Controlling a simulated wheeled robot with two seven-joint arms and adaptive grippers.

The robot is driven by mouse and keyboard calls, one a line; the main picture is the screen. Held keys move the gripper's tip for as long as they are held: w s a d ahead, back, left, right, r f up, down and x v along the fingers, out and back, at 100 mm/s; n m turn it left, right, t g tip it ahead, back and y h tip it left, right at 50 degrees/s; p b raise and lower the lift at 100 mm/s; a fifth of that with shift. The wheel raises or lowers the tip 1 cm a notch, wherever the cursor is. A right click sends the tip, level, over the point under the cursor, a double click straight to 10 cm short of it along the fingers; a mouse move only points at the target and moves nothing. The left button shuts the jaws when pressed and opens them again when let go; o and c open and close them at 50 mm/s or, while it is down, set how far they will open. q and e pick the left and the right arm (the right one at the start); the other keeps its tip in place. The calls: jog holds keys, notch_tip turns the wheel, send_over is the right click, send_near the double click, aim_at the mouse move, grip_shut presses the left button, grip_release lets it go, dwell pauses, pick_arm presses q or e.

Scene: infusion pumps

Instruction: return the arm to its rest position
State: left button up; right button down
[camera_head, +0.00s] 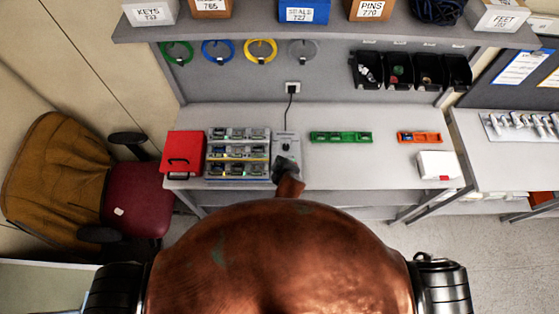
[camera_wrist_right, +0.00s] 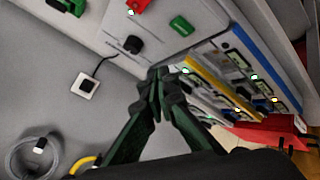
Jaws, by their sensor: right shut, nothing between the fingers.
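My right gripper (camera_head: 286,163) shows in the head view as a small dark shape at the end of a copper-coloured arm link, over the front of the grey control box (camera_head: 286,140) on the bench. In the right wrist view the dark green fingers of this gripper (camera_wrist_right: 157,75) come together at their tips, shut with nothing between them. The tips appear in front of the grey box's edge, near its black knob (camera_wrist_right: 133,44); I cannot tell whether they touch. My left gripper is not in view.
Left of the box stand a rack of pumps (camera_head: 238,154) and a red case (camera_head: 183,154). To the right lie a green tray (camera_head: 341,137), an orange tray (camera_head: 419,137) and a white box (camera_head: 437,165). A black cord runs up to the socket (camera_head: 292,88). Bench between is clear.

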jog(key=s+d+r+m+g+h, duration=0.15)
jog(key=s+d+m, duration=0.25)
jog(key=s+d, duration=0.65)
jog(key=s+d+r+m+g+h, duration=0.15)
jog(key=s+d+m, duration=0.25)
jog(key=s+d, duration=0.65)
jog(key=s+d+r+m+g, duration=0.1)
jog(key=s+d+m+g, duration=0.35)
jog(key=d, duration=1.05)
notch_tip(320, 180, down, 45)
jog(key=s+a+n+b, duration=0.2)
jog(key=s+b, duration=0.1)
jog(key=b, duration=1.1)
jog(key=s+f+b, duration=0.5)
jog(key=s+f, duration=0.4)
jog(key=f, duration=0.4)
jog(key=s+f+b, duration=0.5)
jog(key=s+f, duration=0.5)
jog(key=f, duration=0.4)
jog(key=shift+s+f+y, duration=0.15)
jog(key=shift+s+y, duration=0.05)
jog(key=shift+y, duration=0.2)
